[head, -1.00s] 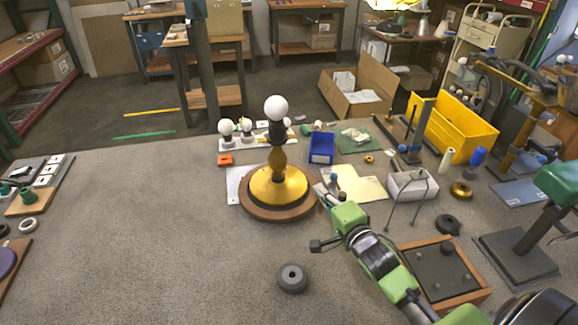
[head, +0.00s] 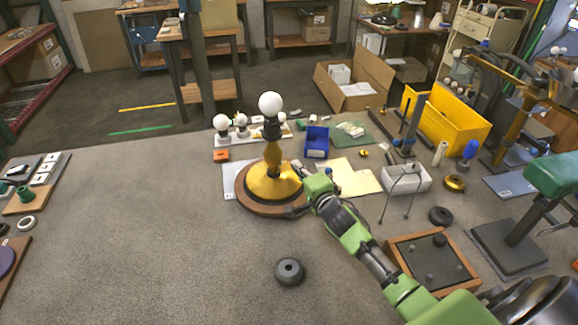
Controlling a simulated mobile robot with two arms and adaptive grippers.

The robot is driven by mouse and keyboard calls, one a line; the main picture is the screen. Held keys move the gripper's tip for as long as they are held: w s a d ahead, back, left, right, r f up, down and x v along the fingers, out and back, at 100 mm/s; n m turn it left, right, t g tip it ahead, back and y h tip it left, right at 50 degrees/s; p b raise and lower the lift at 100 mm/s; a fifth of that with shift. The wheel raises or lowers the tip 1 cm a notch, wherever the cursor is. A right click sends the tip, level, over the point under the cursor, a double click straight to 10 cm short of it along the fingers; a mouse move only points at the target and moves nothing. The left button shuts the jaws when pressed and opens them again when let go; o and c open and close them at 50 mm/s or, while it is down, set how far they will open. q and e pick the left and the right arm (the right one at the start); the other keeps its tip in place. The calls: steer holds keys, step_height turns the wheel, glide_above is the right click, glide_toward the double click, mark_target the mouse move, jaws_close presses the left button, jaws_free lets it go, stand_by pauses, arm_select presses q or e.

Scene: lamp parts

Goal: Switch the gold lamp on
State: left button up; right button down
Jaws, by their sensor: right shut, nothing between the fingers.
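The gold lamp (head: 272,179) stands upright on a round wooden board (head: 262,207) near the middle of the head view. It has a gold domed base, a narrow gold stem, a black socket (head: 271,128) and a white, unlit-looking bulb (head: 270,103) on top. My right gripper (head: 297,187) is at the right side of the lamp's base, low and close to it. It is shut and empty. I cannot tell whether its fingertips touch the base. No switch can be made out; the gripper may cover it. My left gripper is not in view.
Right of the lamp lie a blue bin (head: 316,143), a yellow sheet (head: 353,177) and a grey-white box with thin rods (head: 408,179). A dark ring-shaped weight (head: 289,271) lies in front. Bulbs on a rack (head: 241,124) stand behind. The grey table at left is mostly clear.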

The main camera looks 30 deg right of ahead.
steer(key=shift+w+a+f, duration=0.25)
steer(key=shift+w+a, duration=0.7)
steer(key=shift+a, duration=0.05)
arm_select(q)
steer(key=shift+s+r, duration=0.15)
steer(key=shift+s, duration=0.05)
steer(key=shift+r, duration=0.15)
arm_select(e)
steer(key=shift+d, duration=0.1)
